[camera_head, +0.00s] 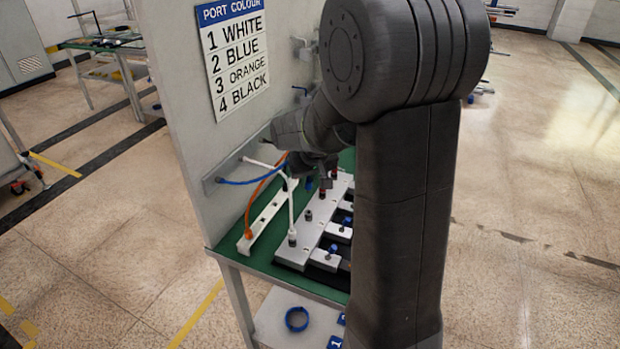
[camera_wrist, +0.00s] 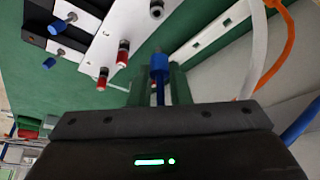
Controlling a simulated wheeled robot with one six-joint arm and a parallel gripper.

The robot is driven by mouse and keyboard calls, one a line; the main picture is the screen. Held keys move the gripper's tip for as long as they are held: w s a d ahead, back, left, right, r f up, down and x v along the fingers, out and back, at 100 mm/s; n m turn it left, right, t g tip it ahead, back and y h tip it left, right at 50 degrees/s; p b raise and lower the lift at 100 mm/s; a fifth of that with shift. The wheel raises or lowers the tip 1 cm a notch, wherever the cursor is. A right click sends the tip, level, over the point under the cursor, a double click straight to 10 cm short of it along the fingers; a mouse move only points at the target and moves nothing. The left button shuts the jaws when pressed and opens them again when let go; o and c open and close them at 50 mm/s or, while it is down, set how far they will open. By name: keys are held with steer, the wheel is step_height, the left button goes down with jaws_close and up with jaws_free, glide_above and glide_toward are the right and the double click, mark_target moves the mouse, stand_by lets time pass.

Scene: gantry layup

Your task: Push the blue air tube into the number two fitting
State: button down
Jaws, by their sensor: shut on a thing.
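My gripper (camera_wrist: 162,90) is shut on the blue air tube (camera_wrist: 160,66), whose blue end stands out past the fingers. In the head view the blue tube (camera_head: 240,182) runs from the panel toward my gripper, which my arm mostly hides. The light manifold plate (camera_head: 295,249) carries a row of fittings. One fitting without a red ring (camera_wrist: 157,9) lies ahead of the tube end, apart from it. Two red-ringed fittings (camera_wrist: 122,54) (camera_wrist: 102,79) stand to its left. No fitting numbers are readable. The sign (camera_head: 233,55) reads 2 BLUE.
A white tube (camera_head: 291,205) ends in the nearest fitting. An orange tube (camera_head: 255,198) hangs beside it over a white rail (camera_head: 263,221). The upright panel (camera_head: 180,90) bounds the left. A blue ring (camera_head: 297,319) lies on the lower shelf.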

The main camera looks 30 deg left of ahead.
steer(key=b, duration=0.5)
glide_above(309, 216)
steer(key=shift+s+d+f+x, duration=0.1)
steer(key=shift+d+x, duration=0.1)
steer(key=shift+x, duration=0.75)
steer(key=shift+s+d+f+x, duration=0.1)
steer(key=shift+d+x, duration=0.1)
steer(key=shift+x, duration=0.75)
steer(key=shift+s+d+f+x, duration=0.1)
steer(key=shift+d+x, duration=0.1)
steer(key=shift+x, duration=0.75)
steer(key=shift+f+b, duration=1.15)
steer(key=shift+f, duration=0.25)
steer(key=c, duration=1.3)
jaws_free()
steer(key=shift+r, duration=0.15)
steer(key=v, duration=1.3)
steer(key=shift+s+r, duration=0.1)
steer(key=shift+r, duration=0.2)
steer(key=shift+f, duration=0.1)
